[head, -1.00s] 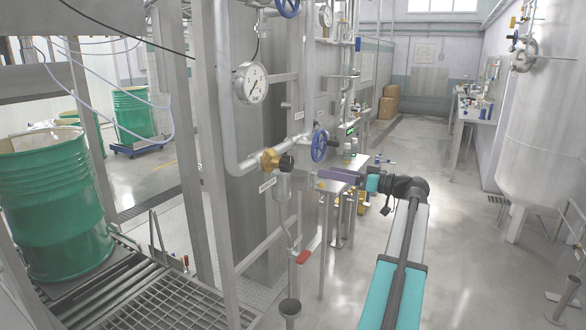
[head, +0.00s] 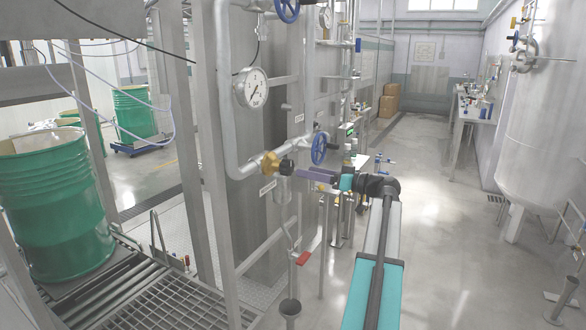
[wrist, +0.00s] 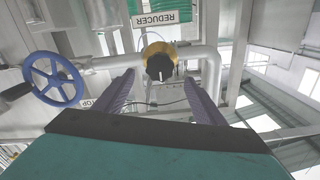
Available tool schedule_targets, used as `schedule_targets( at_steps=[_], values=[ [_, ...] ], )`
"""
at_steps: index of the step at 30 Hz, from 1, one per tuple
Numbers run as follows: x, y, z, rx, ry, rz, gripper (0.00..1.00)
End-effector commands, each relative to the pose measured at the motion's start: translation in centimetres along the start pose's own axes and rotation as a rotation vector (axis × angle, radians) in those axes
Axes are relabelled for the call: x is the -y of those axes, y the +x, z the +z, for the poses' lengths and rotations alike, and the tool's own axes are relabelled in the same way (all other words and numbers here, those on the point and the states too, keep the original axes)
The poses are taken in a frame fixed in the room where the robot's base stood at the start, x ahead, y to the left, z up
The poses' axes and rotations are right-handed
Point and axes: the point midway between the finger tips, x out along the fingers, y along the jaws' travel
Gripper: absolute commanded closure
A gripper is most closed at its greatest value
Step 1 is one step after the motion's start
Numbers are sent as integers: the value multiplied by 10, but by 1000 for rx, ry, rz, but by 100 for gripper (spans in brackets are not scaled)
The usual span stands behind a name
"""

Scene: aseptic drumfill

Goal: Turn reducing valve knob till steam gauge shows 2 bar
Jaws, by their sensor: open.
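The reducing valve is a brass body (head: 269,163) with a black knob (head: 286,167) on the steam pipe. In the wrist view the black knob (wrist: 159,66) carries a white mark and sits ahead, between the tips of my open jaws. My gripper (head: 303,172) points at the knob from the right in the head view, its purple fingers close to it; contact cannot be told. My gripper (wrist: 160,88) is empty. The round white steam gauge (head: 251,88) hangs on the pipe above the valve. Its dark needle shows, but the figures are too small to read.
A blue handwheel (head: 320,148) stands just behind and right of the knob; it also shows in the wrist view (wrist: 53,79). A red-handled valve (head: 302,258) hangs below. Green drums (head: 55,205) stand left.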

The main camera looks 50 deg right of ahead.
Motion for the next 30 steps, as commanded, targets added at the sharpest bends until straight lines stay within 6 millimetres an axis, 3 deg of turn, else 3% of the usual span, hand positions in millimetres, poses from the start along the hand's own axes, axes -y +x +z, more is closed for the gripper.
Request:
schedule_targets(
  at_steps=[12, 26, 30],
  values=[
    [0, 54, -2, 0, 1, -1, 36],
    [0, 62, 0, 0, 0, 0, 36],
    [0, 62, 0, 0, 0, 0, 58]
  ],
)
